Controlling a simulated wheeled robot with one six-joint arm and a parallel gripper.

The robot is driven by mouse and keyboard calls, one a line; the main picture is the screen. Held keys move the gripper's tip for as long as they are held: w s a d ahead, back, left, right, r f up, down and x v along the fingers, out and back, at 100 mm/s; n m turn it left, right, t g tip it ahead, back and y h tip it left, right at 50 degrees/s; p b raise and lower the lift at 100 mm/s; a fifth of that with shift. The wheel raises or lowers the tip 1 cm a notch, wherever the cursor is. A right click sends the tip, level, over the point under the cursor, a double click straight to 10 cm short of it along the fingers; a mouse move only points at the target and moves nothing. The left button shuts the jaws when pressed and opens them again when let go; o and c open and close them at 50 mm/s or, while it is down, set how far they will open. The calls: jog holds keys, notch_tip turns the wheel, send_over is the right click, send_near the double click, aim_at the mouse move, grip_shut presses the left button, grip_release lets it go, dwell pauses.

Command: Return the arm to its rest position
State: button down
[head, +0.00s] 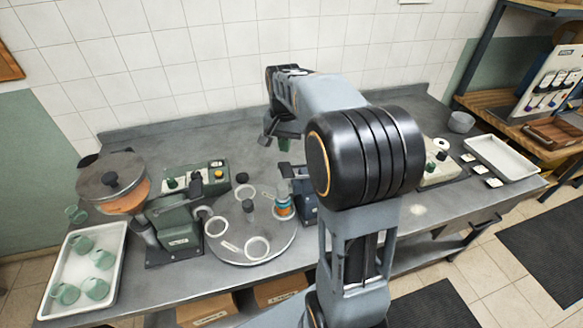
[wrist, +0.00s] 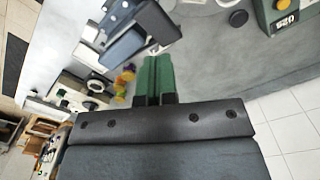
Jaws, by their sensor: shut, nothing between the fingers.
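My arm reaches over the steel bench in the head view, bent at a large black joint. My gripper (head: 285,145) is mostly hidden behind the arm there, with a bit of green fingertip showing. In the wrist view my gripper (wrist: 156,62) has its two green fingers together, with nothing held between them. The fingers are above the bench, apart from the dark blue device (wrist: 138,38) at the upper left of that view.
A round turntable (head: 225,243) carries white rings and a filled jar (head: 283,203). A hopper machine (head: 115,180) and a white tray (head: 108,285) of green cups stand left. An empty white tray (head: 502,158) lies right. The bench's back middle is fairly clear.

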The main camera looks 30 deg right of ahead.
jog(key=shift+w, duration=0.1)
jog(key=f, duration=0.1)
jog(key=s+n, duration=0.1)
jog(key=f+n, duration=0.1)
jog(key=shift+s+a+f, duration=0.25)
jog(key=shift+s+f, duration=0.05)
jog(key=s+a+n+t+b, duration=0.1)
jog(key=s+a+n+t, duration=0.1)
jog(key=s, duration=0.5)
jog(key=s+a+n+t+b, duration=0.1)
jog(key=s+a+n+t, duration=0.1)
jog(key=s+a+n, duration=0.2)
jog(key=shift+s+a+t, duration=0.4)
jog(key=shift+s+a, duration=1.05)
jog(key=shift+s, duration=0.6)
